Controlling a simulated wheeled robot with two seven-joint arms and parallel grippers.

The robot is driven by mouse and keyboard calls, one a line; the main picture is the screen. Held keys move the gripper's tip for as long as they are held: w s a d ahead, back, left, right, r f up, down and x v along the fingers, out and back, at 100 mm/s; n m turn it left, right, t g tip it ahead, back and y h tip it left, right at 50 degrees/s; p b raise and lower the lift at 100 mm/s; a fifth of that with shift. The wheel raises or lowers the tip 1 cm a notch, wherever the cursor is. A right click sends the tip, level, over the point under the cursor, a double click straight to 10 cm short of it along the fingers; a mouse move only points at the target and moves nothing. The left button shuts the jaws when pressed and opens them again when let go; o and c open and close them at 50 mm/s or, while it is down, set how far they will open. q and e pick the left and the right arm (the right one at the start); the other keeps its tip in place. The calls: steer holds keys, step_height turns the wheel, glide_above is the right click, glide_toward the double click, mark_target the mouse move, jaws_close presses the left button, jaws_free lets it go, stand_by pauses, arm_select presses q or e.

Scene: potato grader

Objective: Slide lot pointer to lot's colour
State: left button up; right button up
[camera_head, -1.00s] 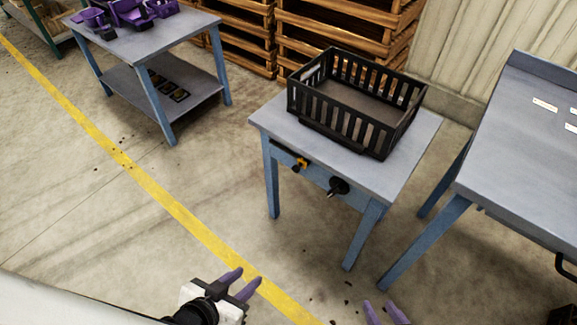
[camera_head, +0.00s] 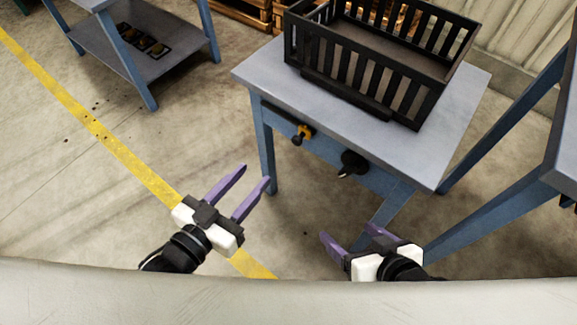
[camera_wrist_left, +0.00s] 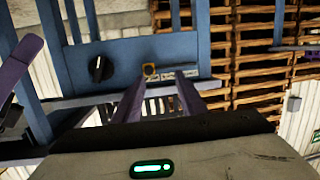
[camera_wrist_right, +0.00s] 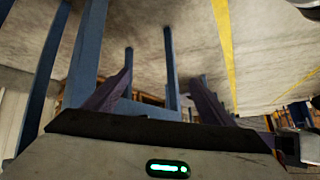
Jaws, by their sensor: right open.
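A small yellow-orange piece with a black knob (camera_head: 303,133), which looks like the lot pointer, sits on the front apron of the blue-legged table (camera_head: 262,78). It also shows in the left wrist view (camera_wrist_left: 150,70), ahead between the fingers. A black rotary knob (camera_head: 352,162) is on the same apron to its right, and shows in the left wrist view (camera_wrist_left: 98,68). No lot colour marks can be made out. My left gripper (camera_head: 255,174) is open and empty, in front of and below the piece. My right gripper (camera_head: 347,232) is open and empty, lower, below the black knob.
A black slatted crate (camera_head: 345,85) stands on the table. Another blue-legged table (camera_head: 563,130) is close on the right. A two-shelf table (camera_head: 175,60) stands at the back left. Open floor with a yellow line (camera_head: 120,150) lies to the left.

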mark_target(295, 142)
arm_select(q)
steer(key=w+d+h+b, duration=0.1)
steer(key=w+d+b, duration=0.1)
steer(key=w+d+m+h+b, duration=0.1)
steer(key=w+d+b, duration=0.1)
steer(key=w+d, duration=0.1)
steer(key=w+d+h+b, duration=0.1)
steer(key=w+d+b, duration=0.1)
steer(key=w, duration=0.1)
steer(key=shift+d+f+m+t, duration=0.25)
steer(key=shift+f+m+t, duration=0.1)
steer(key=shift+m+t, duration=0.05)
steer(key=shift+w+d, duration=0.35)
steer(key=shift+w, duration=0.15)
steer(key=shift+r, duration=0.1)
arm_select(e)
steer(key=shift+n+g+y, duration=0.4)
steer(key=shift+g+y, duration=0.1)
steer(key=shift+y, duration=0.1)
steer(key=a+f, duration=0.2)
steer(key=f, duration=0.1)
steer(key=shift+w+a+f, duration=0.25)
steer(key=shift+a+f, duration=0.1)
steer(key=shift+a, duration=0.05)
arm_select(q)
jaws_close()
